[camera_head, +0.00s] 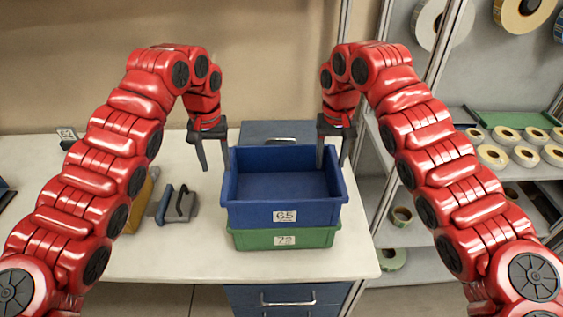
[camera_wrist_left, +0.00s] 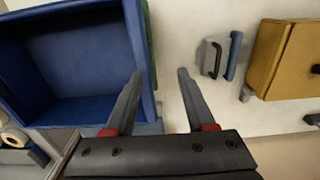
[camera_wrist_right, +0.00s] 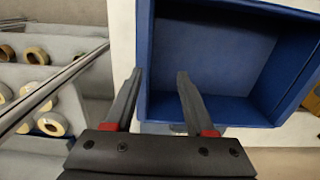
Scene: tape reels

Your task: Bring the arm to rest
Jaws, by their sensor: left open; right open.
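My left gripper (camera_head: 215,168) is open and empty, pointing down at the left edge of the blue bin (camera_head: 283,214) labelled 65. In the left wrist view its fingers (camera_wrist_left: 160,75) are apart, the left one close to the bin's edge and the right one over the table. My right gripper (camera_head: 331,165) is open and empty at the bin's right wall. In the right wrist view its fingers (camera_wrist_right: 160,73) are apart near that wall; I cannot tell whether they touch it. The blue bin looks empty and sits on a green bin (camera_head: 285,241) labelled 72.
The white table (camera_head: 190,255) is clear in front of the bins. A grey tool with handles (camera_head: 176,207) and a yellow box (camera_head: 145,200) lie left of them. A shelf with several tape reels (camera_head: 492,156) stands at the right, a wall behind.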

